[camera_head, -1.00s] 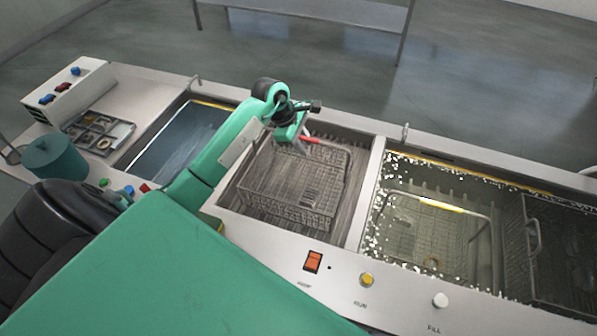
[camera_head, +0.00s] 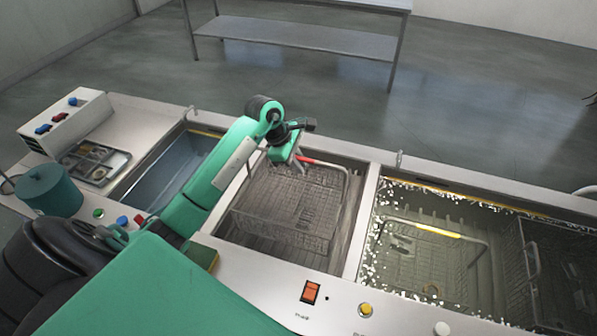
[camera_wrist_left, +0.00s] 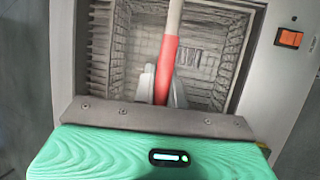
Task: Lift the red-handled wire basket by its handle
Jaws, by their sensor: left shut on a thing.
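The wire basket (camera_head: 285,212) sits inside the middle tank of the bench, with its bail handle standing up. My left gripper (camera_head: 299,161) points down into the tank, shut on the red handle. In the left wrist view, the red handle (camera_wrist_left: 168,62) runs between the two fingers (camera_wrist_left: 164,88), with the basket mesh (camera_wrist_left: 200,50) below. The fingers and wrist hide part of the handle and the basket's far left corner. My right gripper is not in view.
The right tank holds bubbly liquid and a yellow-handled basket (camera_head: 437,230). Another basket (camera_head: 560,285) is at the far right. An empty-looking tank (camera_head: 165,170) lies left, partly behind my arm. A green pot (camera_head: 50,190), parts tray (camera_head: 95,165) and switches (camera_head: 311,291) line the bench.

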